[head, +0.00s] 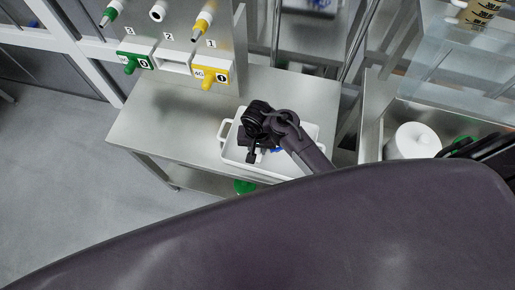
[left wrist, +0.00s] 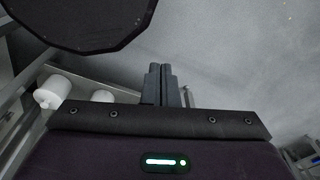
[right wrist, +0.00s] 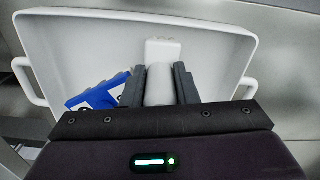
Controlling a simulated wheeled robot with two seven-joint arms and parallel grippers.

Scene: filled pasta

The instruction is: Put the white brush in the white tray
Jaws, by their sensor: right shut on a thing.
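The white tray (head: 226,152) stands on the metal table, with a handle at each end. In the right wrist view the tray (right wrist: 60,35) fills the upper picture. My right gripper (head: 252,156) is over the tray. Its fingers (right wrist: 160,72) are shut on the white brush (right wrist: 162,50), with the wide end of the brush pointing away from me. The brush is within the tray's outline; I cannot tell whether it touches the tray. In the left wrist view my left gripper (left wrist: 163,84) has its fingers together, with nothing seen between them.
A blue object (right wrist: 98,92) lies in the tray beside my right gripper. The metal table (head: 150,118) is clear left of the tray. Green and yellow valves (head: 208,83) stick out above its back edge. A white cylinder (head: 414,141) stands at the right.

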